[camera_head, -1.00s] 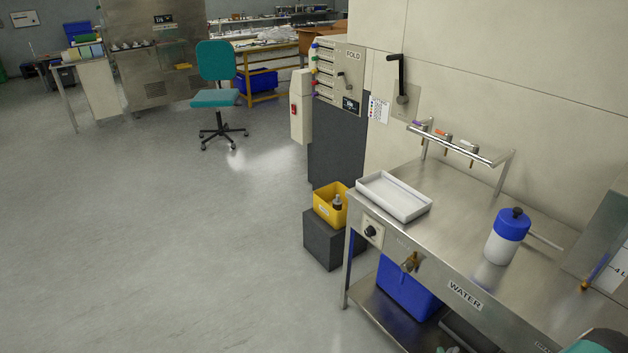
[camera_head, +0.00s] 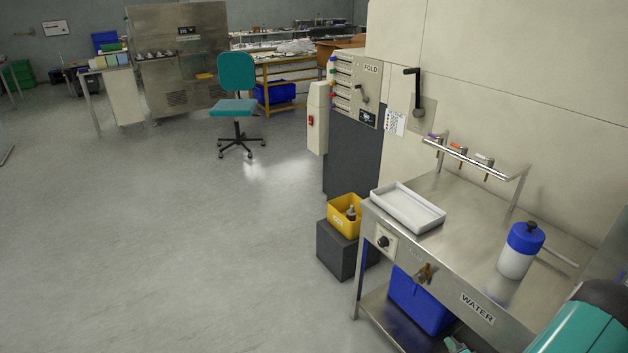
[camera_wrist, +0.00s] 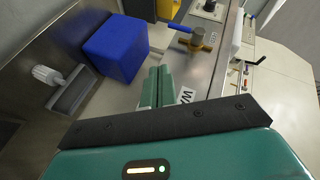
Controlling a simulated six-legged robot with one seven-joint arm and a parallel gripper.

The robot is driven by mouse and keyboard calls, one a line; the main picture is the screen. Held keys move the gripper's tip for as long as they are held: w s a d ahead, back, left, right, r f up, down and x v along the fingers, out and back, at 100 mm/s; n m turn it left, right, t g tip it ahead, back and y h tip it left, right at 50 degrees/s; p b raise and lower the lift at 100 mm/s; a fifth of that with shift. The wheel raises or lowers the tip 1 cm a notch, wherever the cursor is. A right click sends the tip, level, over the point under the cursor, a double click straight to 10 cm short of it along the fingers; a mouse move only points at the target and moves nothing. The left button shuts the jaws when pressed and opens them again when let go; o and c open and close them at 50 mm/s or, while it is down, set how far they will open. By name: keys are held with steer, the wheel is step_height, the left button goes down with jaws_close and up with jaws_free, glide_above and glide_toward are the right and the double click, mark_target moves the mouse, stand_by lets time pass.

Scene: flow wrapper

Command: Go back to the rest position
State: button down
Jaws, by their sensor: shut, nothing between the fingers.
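My gripper (camera_wrist: 157,87) shows in the wrist view as two teal fingers lying side by side, shut with nothing between them. It is in front of the steel water bench (camera_head: 455,255), close to the WATER label, which the fingers partly cover in the wrist view. In the head view, my teal arm (camera_head: 590,320) fills the lower right corner. A small teal tip (camera_head: 456,345) shows at the bottom edge, and most of the gripper is out of that frame.
On the bench are a white tray (camera_head: 407,208) and a blue-capped bottle (camera_head: 521,250). A brass tap (camera_head: 425,272) juts from its front; a blue bin (camera_head: 418,300) is below. A yellow box (camera_head: 344,215) sits on a dark block. The floor at left is clear.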

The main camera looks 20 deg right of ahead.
steer(key=w+r+n+g, duration=0.2)
steer(key=w+r+n, duration=0.2)
steer(key=w+r, duration=0.3)
steer(key=w+a+r+n+g, duration=0.25)
steer(key=w+a+r, duration=0.2)
steer(key=r, duration=0.55)
steer(key=w+a+r+n+g, duration=0.1)
steer(key=w+a+r+n, duration=0.25)
steer(key=a+r, duration=0.4)
steer(key=s+a+r+n, duration=0.2)
steer(key=s+a+r, duration=0.1)
steer(key=a+r, duration=1.05)
steer(key=s+a+r+n+g+y, duration=0.1)
steer(key=s+a+r+n+y, duration=0.1)
steer(key=s+a, duration=0.4)
steer(key=s+a+r+n+g+y, duration=0.1)
steer(key=s+a+r+n+y, duration=0.1)
steer(key=s+a, duration=0.4)
steer(key=a+n, duration=0.1)
steer(key=a, duration=0.3)
steer(key=shift+s+a+r+y, duration=0.2)
steer(key=shift+a+y, duration=0.1)
steer(key=shift+a, duration=0.1)
